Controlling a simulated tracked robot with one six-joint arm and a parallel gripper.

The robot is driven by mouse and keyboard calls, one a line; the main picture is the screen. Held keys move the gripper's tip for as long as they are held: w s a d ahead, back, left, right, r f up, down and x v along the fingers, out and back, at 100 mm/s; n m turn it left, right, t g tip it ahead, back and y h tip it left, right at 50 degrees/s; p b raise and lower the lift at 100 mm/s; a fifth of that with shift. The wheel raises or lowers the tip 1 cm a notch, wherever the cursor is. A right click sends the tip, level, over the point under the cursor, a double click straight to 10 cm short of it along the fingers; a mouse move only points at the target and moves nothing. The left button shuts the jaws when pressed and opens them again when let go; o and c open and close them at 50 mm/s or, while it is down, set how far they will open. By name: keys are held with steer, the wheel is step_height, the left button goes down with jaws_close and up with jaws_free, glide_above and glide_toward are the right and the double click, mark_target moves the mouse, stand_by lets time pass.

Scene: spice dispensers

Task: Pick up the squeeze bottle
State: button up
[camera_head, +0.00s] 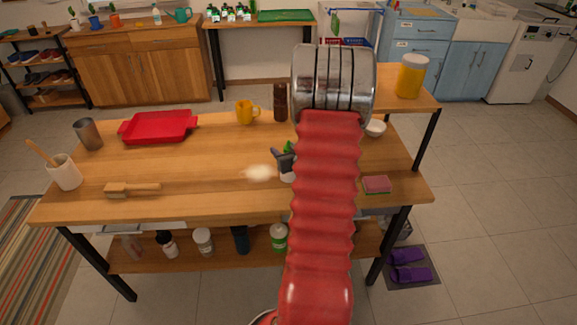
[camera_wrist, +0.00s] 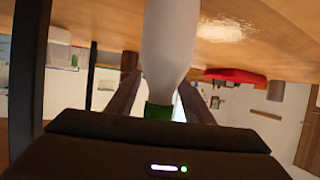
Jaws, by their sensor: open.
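The squeeze bottle (camera_wrist: 170,45) is white with a green cap, and shows upside down in the wrist view. In the head view its white lower part (camera_head: 288,178) stands on the wooden table, and its green tip (camera_head: 289,147) shows above my gripper. My gripper (camera_head: 284,160) is open, with one dark finger on each side of the bottle in the wrist view (camera_wrist: 158,88). I cannot tell whether the fingers touch it. My red arm hides the table to the right of the bottle in the head view.
The table (camera_head: 215,205) also holds a red tray (camera_head: 158,127), a yellow mug (camera_head: 247,112), a dark brown cylinder (camera_head: 280,102), a brush (camera_head: 133,190), a sponge (camera_head: 376,185) and a white bowl (camera_head: 375,128). Several bottles stand on the lower shelf.

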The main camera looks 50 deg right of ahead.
steer(key=shift+c, duration=0.4)
jaws_close()
steer(key=shift+r, duration=0.1)
step_height(320, 180, up, 10)
stand_by(0.8)
stand_by(0.4)
